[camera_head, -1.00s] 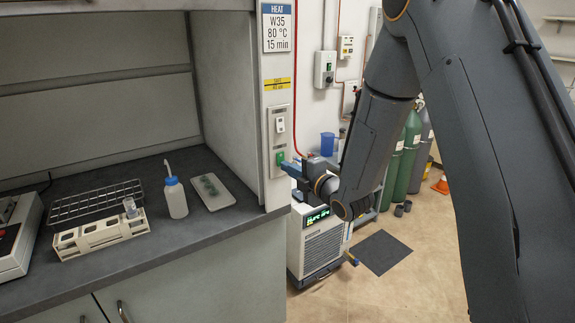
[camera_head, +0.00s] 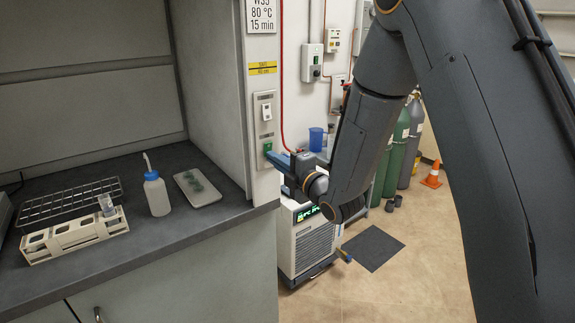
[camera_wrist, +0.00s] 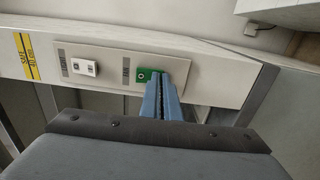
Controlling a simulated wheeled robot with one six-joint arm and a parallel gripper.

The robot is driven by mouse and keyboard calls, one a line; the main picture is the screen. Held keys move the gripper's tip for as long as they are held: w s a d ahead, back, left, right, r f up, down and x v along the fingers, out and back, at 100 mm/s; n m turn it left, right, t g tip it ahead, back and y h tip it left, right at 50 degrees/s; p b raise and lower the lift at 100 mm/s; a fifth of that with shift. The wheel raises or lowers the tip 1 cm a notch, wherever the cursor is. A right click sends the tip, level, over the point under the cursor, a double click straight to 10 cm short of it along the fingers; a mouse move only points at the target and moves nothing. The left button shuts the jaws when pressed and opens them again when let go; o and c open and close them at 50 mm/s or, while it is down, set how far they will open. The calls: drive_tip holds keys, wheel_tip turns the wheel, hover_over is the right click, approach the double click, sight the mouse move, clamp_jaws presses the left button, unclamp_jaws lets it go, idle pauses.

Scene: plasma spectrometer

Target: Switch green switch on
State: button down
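The green switch (camera_head: 267,147) sits on the lower part of a pale plate on the fume hood's right-hand post. In the wrist view the green switch (camera_wrist: 142,76) shows a round mark on its left part, and my fingertips cover its right part. My gripper (camera_head: 272,156) has blue fingers, pressed together with nothing between them. In the wrist view my gripper (camera_wrist: 161,76) points at the switch plate. The tips are at or very near the switch; I cannot tell whether they touch it.
A white switch (camera_wrist: 84,67) is on the same plate, above the green one in the head view. The hood bench holds a wash bottle (camera_head: 157,194), a tube rack (camera_head: 75,235) and a tray (camera_head: 198,187). A white chiller unit (camera_head: 308,245) stands below my arm.

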drive_tip(key=shift+w+a+r+b, duration=0.1)
drive_tip(key=shift+a+b, duration=0.15)
drive_tip(key=shift+b, duration=0.05)
drive_tip(key=shift+d, duration=0.1)
drive_tip(key=f+b+v, duration=0.2)
drive_tip(key=b+v, duration=0.2)
drive_tip(key=v, duration=1)
drive_tip(key=s+d+f+m+g+h, duration=0.3)
drive_tip(key=d+f+m+g+h, duration=0.2)
drive_tip(key=d+f+m+h, duration=0.7)
drive_tip(key=s+d+m+g, duration=0.2)
drive_tip(key=s+m+g, duration=0.2)
drive_tip(key=s+m, duration=0.3)
drive_tip(key=s+d+m+g, duration=0.3)
drive_tip(key=s+m, duration=0.4)
drive_tip(key=s, duration=0.4)
drive_tip(key=shift+s+g+y, duration=0.2)
drive_tip(key=shift+g+y, duration=0.1)
drive_tip(key=shift+g, duration=0.6)
